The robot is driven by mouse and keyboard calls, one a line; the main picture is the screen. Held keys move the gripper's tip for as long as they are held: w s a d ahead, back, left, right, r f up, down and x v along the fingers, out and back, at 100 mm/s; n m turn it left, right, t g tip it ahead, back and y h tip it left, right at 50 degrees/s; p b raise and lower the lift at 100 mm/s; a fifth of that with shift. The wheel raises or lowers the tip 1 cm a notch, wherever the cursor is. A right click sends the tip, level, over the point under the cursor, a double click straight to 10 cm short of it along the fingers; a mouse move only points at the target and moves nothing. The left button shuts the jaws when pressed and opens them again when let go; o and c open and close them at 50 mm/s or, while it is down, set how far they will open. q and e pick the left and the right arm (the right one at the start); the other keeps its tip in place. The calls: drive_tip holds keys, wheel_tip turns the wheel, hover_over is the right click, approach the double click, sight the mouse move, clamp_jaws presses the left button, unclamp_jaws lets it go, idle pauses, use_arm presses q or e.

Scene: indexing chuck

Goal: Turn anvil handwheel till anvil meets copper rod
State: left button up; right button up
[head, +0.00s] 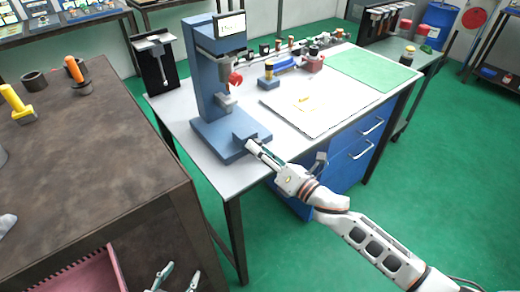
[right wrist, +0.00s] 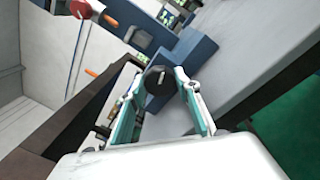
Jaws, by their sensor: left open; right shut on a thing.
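The blue bench machine (head: 205,75) stands upright at the table's left end, with a small display on top and a red knob (head: 235,78) on its column. A grey block (head: 226,103) sits below its head; I cannot tell the anvil or the copper rod apart there. The handwheel shows in the right wrist view as a dark round knob (right wrist: 160,78) with a pale mark. My right gripper (head: 254,147) is shut on it at the front of the machine's base; its teal fingers flank the knob. My left gripper (head: 172,279) is open and empty, low at the bottom edge.
The white table (head: 185,118) carries a pale board (head: 318,112), small tools along the back and a green mat (head: 372,68). A brown workbench (head: 105,165) with a yellow tool (head: 17,103) and an orange-handled tool (head: 74,70) stands left. Green floor is free at right.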

drive_tip(key=shift+r, duration=0.1)
drive_tip(key=o, duration=1.1)
wheel_tip(320, 180, up, 10)
